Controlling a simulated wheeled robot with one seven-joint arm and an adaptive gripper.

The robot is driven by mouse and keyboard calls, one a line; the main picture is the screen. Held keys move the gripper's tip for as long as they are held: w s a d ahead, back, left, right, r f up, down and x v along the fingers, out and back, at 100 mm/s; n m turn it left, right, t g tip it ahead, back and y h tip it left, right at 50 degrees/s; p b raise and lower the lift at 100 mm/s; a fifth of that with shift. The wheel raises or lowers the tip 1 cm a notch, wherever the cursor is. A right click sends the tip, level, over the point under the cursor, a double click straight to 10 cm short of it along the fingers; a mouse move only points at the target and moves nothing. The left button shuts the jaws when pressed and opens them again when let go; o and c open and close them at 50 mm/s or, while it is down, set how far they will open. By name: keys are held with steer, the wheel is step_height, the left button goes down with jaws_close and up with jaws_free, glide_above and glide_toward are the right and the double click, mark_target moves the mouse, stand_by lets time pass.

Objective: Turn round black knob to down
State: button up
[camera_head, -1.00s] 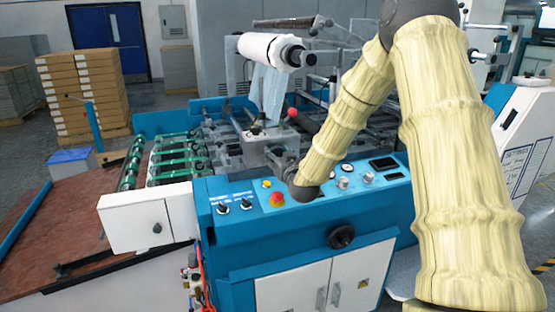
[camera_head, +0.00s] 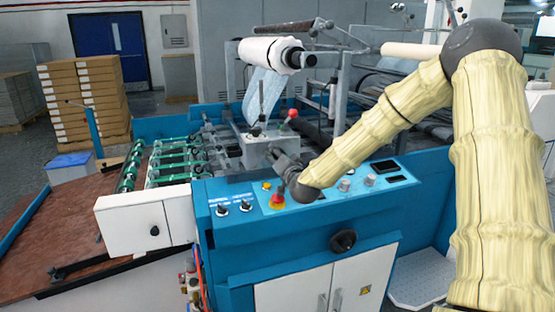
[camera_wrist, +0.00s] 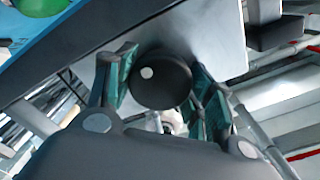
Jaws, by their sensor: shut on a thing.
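The round black knob (camera_wrist: 170,86) shows in the wrist view on a pale grey face. A white dot sits on its front, left of its middle and toward the top. The teal-padded fingers of my gripper (camera_wrist: 164,88) stand on both sides of the knob and are shut on it. In the head view my gripper (camera_head: 277,157) is at the right side of the grey box (camera_head: 256,150) on the blue machine. My gripper and wrist hide the knob there.
A lever with a red ball (camera_head: 291,114) stands above my gripper. A red emergency button (camera_head: 277,201) and small black knobs (camera_head: 234,207) are on the blue panel below. A white roll (camera_head: 270,52) hangs above. A black handwheel (camera_head: 342,241) is on the front.

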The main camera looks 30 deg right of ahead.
steer(key=shift+d, duration=0.1)
stand_by(0.3)
steer(key=o, duration=1.1)
steer(key=shift+c, duration=0.2)
